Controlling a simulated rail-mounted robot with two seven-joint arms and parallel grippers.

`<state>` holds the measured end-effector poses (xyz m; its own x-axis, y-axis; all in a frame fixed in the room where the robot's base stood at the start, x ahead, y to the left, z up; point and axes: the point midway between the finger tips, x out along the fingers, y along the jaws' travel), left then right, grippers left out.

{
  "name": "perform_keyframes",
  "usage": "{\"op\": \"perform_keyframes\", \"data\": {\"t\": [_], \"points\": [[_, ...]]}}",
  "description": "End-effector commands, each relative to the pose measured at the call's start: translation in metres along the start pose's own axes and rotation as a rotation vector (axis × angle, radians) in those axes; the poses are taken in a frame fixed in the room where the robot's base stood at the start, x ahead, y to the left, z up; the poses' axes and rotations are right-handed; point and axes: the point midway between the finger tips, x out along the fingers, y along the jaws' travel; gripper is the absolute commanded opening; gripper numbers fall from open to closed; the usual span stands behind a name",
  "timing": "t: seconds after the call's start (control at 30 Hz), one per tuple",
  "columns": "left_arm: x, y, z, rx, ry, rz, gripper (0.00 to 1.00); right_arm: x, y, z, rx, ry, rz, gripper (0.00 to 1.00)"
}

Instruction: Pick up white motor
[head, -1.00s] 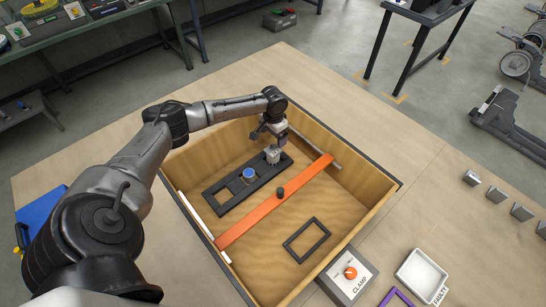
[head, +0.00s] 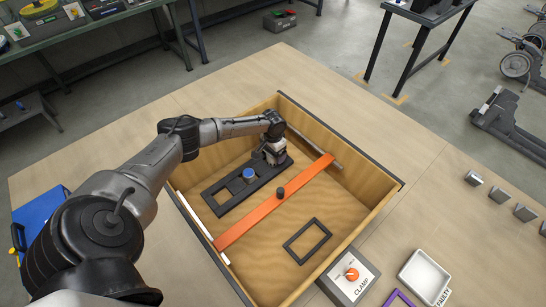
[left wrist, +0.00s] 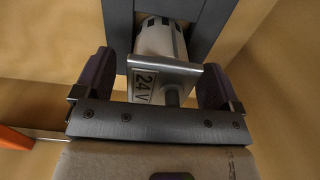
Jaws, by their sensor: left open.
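The white motor (left wrist: 160,72) shows in the left wrist view, with a metal plate at its near end and a label reading 24 V. It sits at the dark chassis frame (head: 226,205) inside the wooden box. My left gripper (head: 272,158) is at the far right end of the frame and hides the motor in the head view. In the left wrist view the open fingers of my left gripper (left wrist: 155,82) stand on either side of the motor's plate. I cannot tell whether they touch it. My right gripper is not in view.
A blue-topped part (head: 249,174) sits in the middle of the frame. An orange bar (head: 255,217) with a black knob crosses the box beside the frame. An empty dark frame (head: 307,240) lies on the box floor. The box walls (head: 360,215) rise around everything. A clamp switch (head: 350,277) stands outside.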

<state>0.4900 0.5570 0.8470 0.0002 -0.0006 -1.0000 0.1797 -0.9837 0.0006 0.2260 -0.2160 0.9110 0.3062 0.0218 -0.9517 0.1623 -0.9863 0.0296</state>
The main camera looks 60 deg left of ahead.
Motion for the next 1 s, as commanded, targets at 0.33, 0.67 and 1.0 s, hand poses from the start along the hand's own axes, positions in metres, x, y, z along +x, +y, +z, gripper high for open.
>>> {"op": "perform_keyframes", "data": {"t": [0.33, 0.67, 1.0], "points": [[0.0011, 0.0001, 0.0, 0.001, 0.0, 0.0, 0.81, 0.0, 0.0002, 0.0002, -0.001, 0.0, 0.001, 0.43], [0.0011, 0.0001, 0.0001, 0.001, 0.0, 0.0, 0.49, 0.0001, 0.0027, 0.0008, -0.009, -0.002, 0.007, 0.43], [0.0011, 0.0, 0.0001, 0.001, -0.001, 0.0, 0.17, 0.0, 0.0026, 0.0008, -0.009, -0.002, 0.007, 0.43]]}}
